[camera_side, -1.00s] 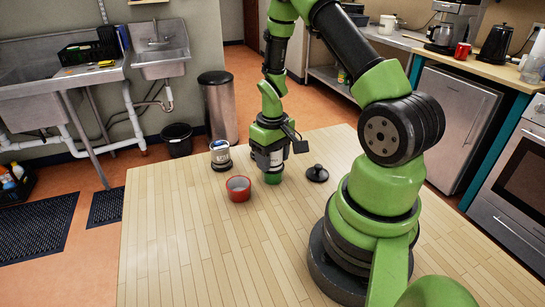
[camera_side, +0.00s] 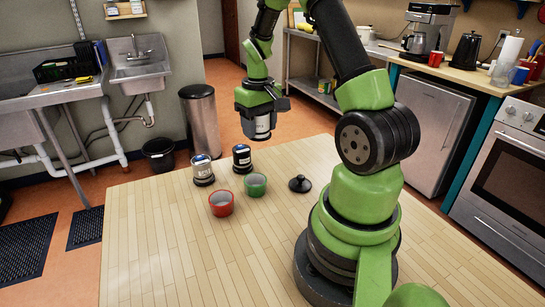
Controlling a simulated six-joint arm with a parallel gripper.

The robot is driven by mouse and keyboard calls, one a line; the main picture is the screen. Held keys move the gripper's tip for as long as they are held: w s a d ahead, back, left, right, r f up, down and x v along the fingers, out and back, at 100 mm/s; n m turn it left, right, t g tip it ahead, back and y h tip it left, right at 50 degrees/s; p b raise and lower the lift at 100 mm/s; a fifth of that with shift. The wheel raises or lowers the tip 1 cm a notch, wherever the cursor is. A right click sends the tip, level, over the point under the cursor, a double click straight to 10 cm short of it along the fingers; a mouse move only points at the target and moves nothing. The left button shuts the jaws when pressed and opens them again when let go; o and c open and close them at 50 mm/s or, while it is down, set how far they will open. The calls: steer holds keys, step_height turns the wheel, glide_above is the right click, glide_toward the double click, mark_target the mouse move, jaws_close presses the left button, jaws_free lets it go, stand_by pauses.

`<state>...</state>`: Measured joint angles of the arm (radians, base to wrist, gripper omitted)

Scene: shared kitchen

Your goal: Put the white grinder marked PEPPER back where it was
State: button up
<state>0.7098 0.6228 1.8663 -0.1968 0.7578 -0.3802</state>
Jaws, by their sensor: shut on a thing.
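My gripper (camera_side: 262,112) is above the back part of the table and is shut on a white grinder (camera_side: 263,125). The grinder's white side with a dark mark shows under the jaws; its lettering is too small to read, and its upper part is hidden by the gripper. It is held clear of the tabletop, above and a little right of a dark grinder (camera_side: 242,158).
A red cup (camera_side: 221,205) and a green cup (camera_side: 255,186) stand in front of the grinders. A black lid-like piece (camera_side: 299,184) lies to their right, near my arm's base. The wooden table (camera_side: 165,245) is clear at the front and left.

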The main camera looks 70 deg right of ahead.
steer(key=s+d+f+m, duration=0.2)
steer(key=d+m, duration=0.1)
steer(key=d, duration=0.6)
glide_above(281, 159)
step_height(281, 159, down, 5)
steer(key=shift+a+f, duration=0.1)
steer(key=shift+f, duration=2.45)
steer(key=shift+f, duration=0.1)
steer(key=o, duration=1.2)
steer(key=shift+f, duration=0.1)
